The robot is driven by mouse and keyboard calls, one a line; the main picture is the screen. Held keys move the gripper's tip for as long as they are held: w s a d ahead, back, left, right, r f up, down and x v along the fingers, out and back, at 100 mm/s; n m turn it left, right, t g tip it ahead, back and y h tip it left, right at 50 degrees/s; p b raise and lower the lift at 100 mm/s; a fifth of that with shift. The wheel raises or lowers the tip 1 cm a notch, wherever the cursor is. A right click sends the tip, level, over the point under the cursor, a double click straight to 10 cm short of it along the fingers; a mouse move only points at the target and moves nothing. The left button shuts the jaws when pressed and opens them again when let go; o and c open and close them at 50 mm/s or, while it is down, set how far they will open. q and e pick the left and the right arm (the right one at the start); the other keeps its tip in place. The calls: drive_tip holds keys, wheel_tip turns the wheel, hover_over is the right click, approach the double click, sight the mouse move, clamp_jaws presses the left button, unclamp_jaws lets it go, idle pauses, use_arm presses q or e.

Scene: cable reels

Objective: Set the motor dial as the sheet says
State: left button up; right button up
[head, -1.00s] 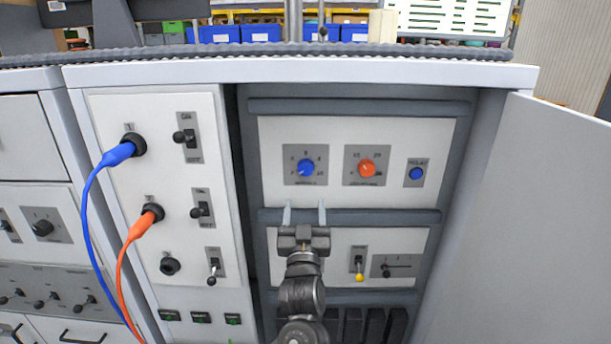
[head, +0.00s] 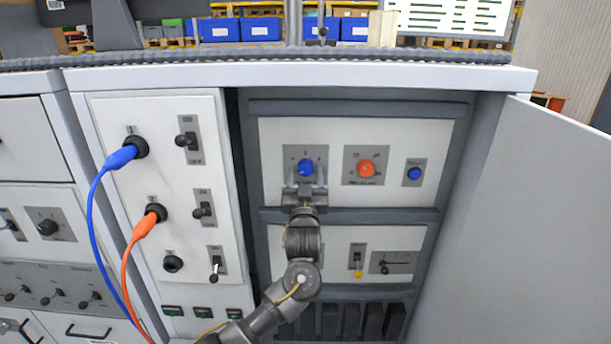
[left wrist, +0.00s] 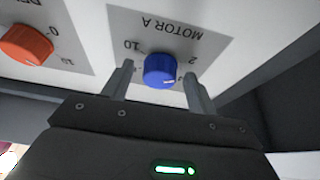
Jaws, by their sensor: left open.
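The blue dial (head: 306,167) sits on the upper white panel inside the open cabinet. In the left wrist view the blue dial (left wrist: 160,70) is on a grey plate marked MOTOR A, seen upside down. My left gripper (head: 305,182) is at this dial, with its fingers hidden or hard to make out in the head view. In the left wrist view my left gripper (left wrist: 158,82) is open, one finger on each side of the dial, with gaps showing. A white sheet-like board (head: 455,17) with lines stands at the back right; its text is too small to read. My right gripper is not in view.
An orange dial (head: 366,168) and a blue button (head: 414,173) are to the right on the same panel. A yellow-tipped lever (head: 358,272) is below. The open cabinet door (head: 480,230) bounds the right. Blue (head: 120,157) and orange (head: 152,217) cable plugs are on the left panel.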

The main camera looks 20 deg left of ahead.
use_arm(q)
drive_tip(key=c, duration=1)
